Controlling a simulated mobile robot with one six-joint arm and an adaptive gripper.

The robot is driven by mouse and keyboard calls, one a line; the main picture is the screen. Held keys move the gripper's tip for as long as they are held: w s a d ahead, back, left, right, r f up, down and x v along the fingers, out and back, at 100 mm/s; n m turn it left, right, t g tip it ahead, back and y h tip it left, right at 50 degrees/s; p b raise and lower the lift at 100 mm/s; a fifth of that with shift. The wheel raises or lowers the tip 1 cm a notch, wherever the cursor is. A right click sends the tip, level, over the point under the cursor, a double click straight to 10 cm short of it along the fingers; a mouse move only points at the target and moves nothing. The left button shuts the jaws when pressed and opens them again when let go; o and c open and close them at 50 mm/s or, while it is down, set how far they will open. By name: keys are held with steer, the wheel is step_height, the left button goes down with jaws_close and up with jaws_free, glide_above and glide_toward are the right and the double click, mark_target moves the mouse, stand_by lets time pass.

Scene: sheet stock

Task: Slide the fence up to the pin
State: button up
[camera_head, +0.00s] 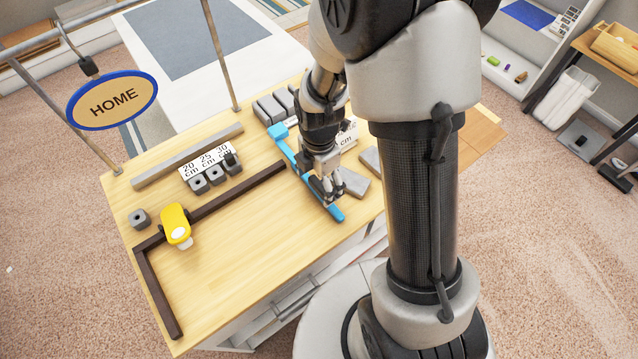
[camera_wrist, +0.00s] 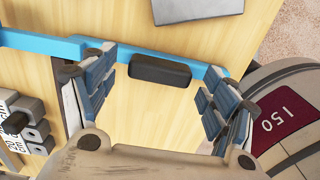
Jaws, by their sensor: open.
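The fence is a long blue bar (camera_head: 283,149) lying across the right part of the wooden table. In the wrist view the blue bar (camera_wrist: 40,42) carries a dark rounded grip (camera_wrist: 160,70). My gripper (camera_head: 328,192) is low over the fence's near part. Its open fingers (camera_wrist: 158,76) stand on either side of the grip; I cannot tell whether they touch it. The pin (camera_head: 230,157) is a dark peg at the block by the 30 cm label, left of the fence and apart from it. The pin also shows at the wrist view's left edge (camera_wrist: 14,123).
A dark brown L-shaped rail (camera_head: 225,201) lies left of the fence. A yellow item (camera_head: 175,222) sits by its corner, with a grey block (camera_head: 139,218) beyond. A long grey bar (camera_head: 187,156) lies behind the labels. Grey slabs (camera_head: 353,183) lie right of the fence.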

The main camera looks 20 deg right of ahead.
steer(key=shift+f, duration=0.35)
steer(key=shift+c, duration=0.3)
steer(key=c, duration=1.5)
steer(key=shift+o, duration=0.2)
steer(key=s+a, duration=0.1)
steer(key=a, duration=0.2)
steer(key=s+a, duration=0.1)
steer(key=a, duration=0.2)
steer(key=s+a, duration=0.1)
steer(key=a, duration=0.3)
steer(key=shift+s, duration=0.1)
steer(key=o, duration=1.5)
